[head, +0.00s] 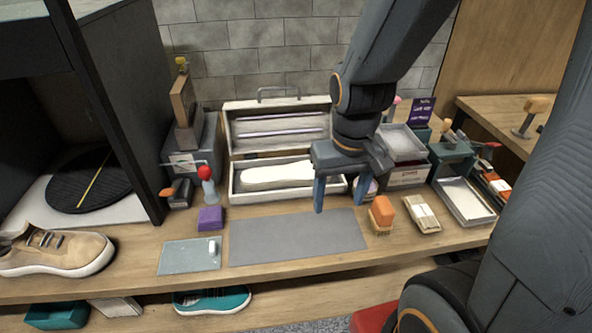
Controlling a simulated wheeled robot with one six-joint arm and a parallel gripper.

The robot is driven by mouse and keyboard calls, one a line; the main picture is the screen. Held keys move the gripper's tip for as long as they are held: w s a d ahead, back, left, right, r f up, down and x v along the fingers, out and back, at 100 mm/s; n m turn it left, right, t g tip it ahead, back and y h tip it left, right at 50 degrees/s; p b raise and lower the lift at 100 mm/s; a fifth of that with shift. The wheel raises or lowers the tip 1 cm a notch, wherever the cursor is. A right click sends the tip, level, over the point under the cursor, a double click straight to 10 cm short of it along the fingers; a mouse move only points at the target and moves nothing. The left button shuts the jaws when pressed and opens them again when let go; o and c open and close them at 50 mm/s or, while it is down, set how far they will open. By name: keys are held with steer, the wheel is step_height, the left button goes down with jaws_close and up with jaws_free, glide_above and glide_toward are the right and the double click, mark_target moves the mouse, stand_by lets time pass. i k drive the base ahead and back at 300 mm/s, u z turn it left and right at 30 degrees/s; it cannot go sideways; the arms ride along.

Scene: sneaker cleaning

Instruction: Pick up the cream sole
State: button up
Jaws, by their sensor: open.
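The cream sole (278,175) lies flat inside an open white box (250,197) at the back middle of the bench. Its right end is close behind my gripper in the picture. My gripper (338,205) points down with its two blue fingers apart and nothing between them. It is at the right end of the box, in front of and above it; the exact height cannot be told.
A grey mat (297,238) lies clear in front of the box. A purple block (210,218) and a red-topped tool (207,182) stand left of it. An orange-topped brush (382,213) stands right. A tan sneaker (55,252) sits at the left edge.

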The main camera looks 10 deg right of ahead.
mark_target(302, 173)
steer(key=u, duration=0.5)
steer(key=k, duration=0.55)
steer(key=u, duration=0.55)
steer(key=i, duration=0.95)
steer(key=z, duration=0.8)
